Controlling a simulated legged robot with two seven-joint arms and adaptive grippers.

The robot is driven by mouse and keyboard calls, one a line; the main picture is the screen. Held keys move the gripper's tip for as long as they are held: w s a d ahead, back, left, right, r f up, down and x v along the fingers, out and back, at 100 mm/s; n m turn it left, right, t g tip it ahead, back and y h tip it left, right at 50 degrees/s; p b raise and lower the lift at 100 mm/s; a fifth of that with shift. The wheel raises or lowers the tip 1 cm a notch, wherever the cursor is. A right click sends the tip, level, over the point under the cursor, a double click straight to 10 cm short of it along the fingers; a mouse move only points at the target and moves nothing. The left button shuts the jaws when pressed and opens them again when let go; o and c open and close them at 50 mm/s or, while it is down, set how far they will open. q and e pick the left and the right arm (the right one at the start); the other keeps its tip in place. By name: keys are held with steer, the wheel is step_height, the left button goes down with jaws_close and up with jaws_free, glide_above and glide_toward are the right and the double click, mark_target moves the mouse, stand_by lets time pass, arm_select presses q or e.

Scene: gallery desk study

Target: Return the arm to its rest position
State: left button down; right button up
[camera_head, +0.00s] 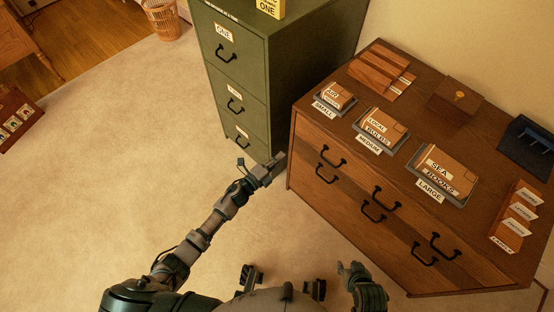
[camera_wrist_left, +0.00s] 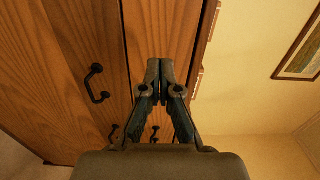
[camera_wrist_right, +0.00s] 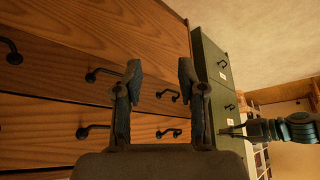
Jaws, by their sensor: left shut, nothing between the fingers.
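My left arm stretches forward from the lower left in the head view. Its gripper (camera_head: 273,168) is in front of the green filing cabinet (camera_head: 234,72), near the left corner of the wooden dresser (camera_head: 340,165). In the left wrist view the left fingers (camera_wrist_left: 160,68) are together with nothing between them, and dresser drawers show behind. My right gripper (camera_head: 347,268) is close to my body at the bottom of the head view. In the right wrist view its fingers (camera_wrist_right: 160,70) are apart and empty, facing the dresser drawers.
Labelled small (camera_head: 336,96), medium (camera_head: 381,126) and large (camera_head: 443,172) packages sit on the dresser top. Open carpet (camera_head: 110,150) lies to the left. A wastebasket (camera_head: 161,18) stands far back.

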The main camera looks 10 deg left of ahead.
arm_select(q)
steer(key=s+a+f+n+g+y+p, duration=0.3)
steer(key=s+a+f+n+y, duration=0.2)
steer(key=s+f+n, duration=0.35)
steer(key=s+a+f+n+g+y+p, duration=0.25)
steer(key=s+a+f+n+y, duration=0.2)
steer(key=s+f+n, duration=0.35)
steer(key=s+a+f+n+g+p, duration=0.1)
steer(key=s+f+n+g+p, duration=0.1)
steer(key=s, duration=1)
steer(key=s+a+f+n+g+p, duration=0.1)
steer(key=s+f+n+g, duration=0.3)
steer(key=s, duration=0.9)
step_height(320, 180, down, 2)
steer(key=shift+s+f+g+p, duration=0.1)
steer(key=shift+s+g+p, duration=0.2)
steer(key=shift+g, duration=0.55)
arm_select(e)
steer(key=s+d+f+g, duration=0.1)
steer(key=s+f, duration=0.3)
steer(key=f, duration=0.6)
steer(key=s+d+f+g, duration=0.1)
steer(key=s+f, duration=0.4)
steer(key=f, duration=0.5)
steer(key=shift+d+f+g+h, duration=0.3)
steer(key=shift+g+h, duration=0.1)
steer(key=shift+g, duration=0.5)
